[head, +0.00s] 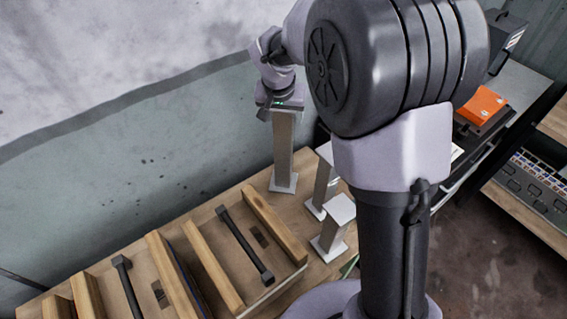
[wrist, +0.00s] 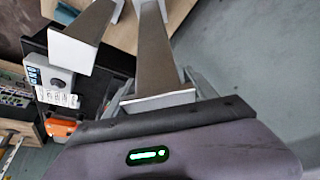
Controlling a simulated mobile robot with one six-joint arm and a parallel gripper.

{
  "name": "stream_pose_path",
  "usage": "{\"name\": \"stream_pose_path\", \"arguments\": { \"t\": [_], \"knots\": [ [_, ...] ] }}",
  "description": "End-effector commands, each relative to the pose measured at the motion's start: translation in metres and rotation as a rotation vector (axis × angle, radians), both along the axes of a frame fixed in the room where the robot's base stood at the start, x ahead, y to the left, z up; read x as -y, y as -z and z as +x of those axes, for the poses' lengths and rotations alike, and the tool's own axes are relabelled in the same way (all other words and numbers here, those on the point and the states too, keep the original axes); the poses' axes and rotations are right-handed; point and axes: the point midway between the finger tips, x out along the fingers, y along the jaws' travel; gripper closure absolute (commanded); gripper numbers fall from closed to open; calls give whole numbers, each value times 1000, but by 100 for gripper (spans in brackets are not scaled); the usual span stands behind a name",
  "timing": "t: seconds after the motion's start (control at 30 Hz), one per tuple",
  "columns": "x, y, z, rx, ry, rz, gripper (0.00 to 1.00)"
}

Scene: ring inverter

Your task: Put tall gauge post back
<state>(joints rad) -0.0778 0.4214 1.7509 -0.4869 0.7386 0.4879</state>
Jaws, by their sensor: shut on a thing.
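The tall gauge post (head: 283,150) is a brownish-grey column with white end plates, standing upright at the back of the wooden bench, near the wall. My gripper (head: 281,103) is at its top end, shut on it. In the wrist view the post (wrist: 165,58) runs away from between the fingers, its white top plate close to the gripper body. The post's base plate looks level at the bench top; whether it touches is hard to tell. A middle-height post (head: 322,185) and a short post (head: 335,228) stand to its right, partly behind my arm.
A wooden rack (head: 207,265) with slats and black handles lies at the front left of the bench. An orange item (head: 482,106) sits on the dark equipment at the right. The wall (head: 120,170) is close behind the tall post. Another post (wrist: 82,30) shows in the wrist view.

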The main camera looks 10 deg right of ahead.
Motion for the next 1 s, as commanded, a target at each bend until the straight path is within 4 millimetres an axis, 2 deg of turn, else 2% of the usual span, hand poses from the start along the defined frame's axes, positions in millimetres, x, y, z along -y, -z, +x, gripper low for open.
{"name": "stream_pose_path", "arguments": {
  "t": [0.03,0.37,0.77,0.8,0.9,1.0],
  "knots": [
    [0,10,0,-1,-1,-1,100],
    [0,63,0,0,-1,0,100],
    [0,69,0,1,0,0,100],
    [0,69,0,0,0,0,29],
    [0,69,0,0,0,0,13],
    [0,69,0,0,0,0,13]
  ]
}}
